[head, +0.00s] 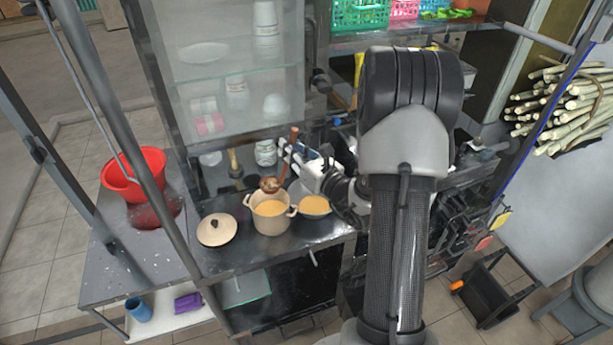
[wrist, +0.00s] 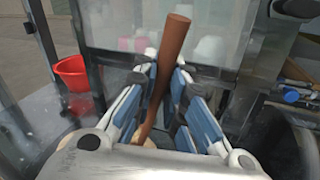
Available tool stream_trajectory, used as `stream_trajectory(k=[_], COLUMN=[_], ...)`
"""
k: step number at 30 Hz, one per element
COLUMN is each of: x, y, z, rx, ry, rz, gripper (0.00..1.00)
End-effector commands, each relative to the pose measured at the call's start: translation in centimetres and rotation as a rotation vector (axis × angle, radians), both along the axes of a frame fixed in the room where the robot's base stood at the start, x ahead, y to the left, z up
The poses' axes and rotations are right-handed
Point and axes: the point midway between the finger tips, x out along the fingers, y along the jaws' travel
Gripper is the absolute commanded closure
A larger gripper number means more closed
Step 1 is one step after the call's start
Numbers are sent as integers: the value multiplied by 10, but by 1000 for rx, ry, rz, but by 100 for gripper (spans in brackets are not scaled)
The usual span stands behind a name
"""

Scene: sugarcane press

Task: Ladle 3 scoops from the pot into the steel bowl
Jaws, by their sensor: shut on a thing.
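My gripper (head: 290,149) is shut on the brown handle of the ladle (head: 293,137). The ladle handle also shows between the fingers in the wrist view (wrist: 168,60). The ladle's bowl is over the back rim area of the cream pot (head: 271,222); whether it touches the pot I cannot tell. The pot holds orange-yellow liquid. The steel bowl (head: 315,215) stands just right of the pot and also holds orange-yellow liquid. My arm partly covers the bowl's back side.
The pot's lid (head: 216,230) lies on the dark counter left of the pot. A red bucket (head: 134,176) stands at the far left. A glass cabinet (head: 228,80) rises behind the pot, with white cups inside. Sugarcane stalks (head: 565,100) lie at the right.

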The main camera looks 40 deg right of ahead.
Motion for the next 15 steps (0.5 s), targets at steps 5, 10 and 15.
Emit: stream_trajectory(k=[5,10,15], x=[10,10,10], y=[2,2,2], z=[2,-7,-25], rx=[0,2,3], ry=[-2,0,0], rz=[35,38,37], gripper=[100,100,100])
